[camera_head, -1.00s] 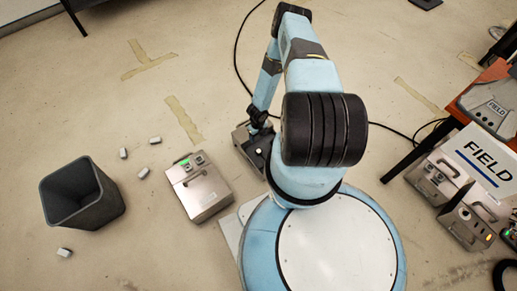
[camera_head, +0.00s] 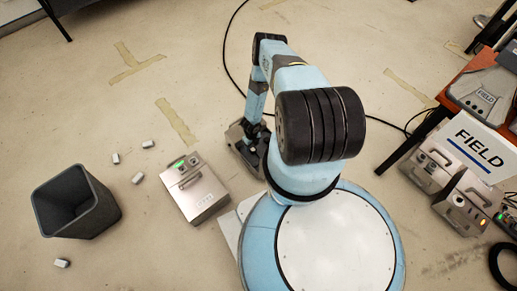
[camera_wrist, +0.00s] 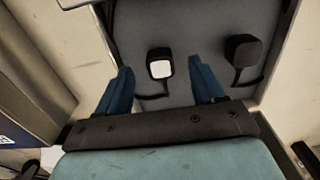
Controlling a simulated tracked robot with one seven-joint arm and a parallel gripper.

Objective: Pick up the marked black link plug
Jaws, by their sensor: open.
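The marked black link plug (camera_wrist: 160,68) shows in the wrist view as a black block with a white square top. It stands on a dark grey device (camera_wrist: 198,25) with a thin black cord beside it. My gripper (camera_wrist: 160,72) is open, with one blue finger on each side of the marked plug. A gap shows between the plug and each finger. A second black plug (camera_wrist: 243,48), with no white top, stands outside the right finger. In the head view the dark device (camera_head: 236,134) is on the floor, and my arm hides the plugs.
A metal case (camera_head: 196,190) with a green light stands left of the device. A dark bin (camera_head: 50,207) and several small pale blocks lie farther left. At the right are a FIELD sign (camera_head: 478,145), more metal cases (camera_head: 430,168) and an orange table (camera_head: 425,125).

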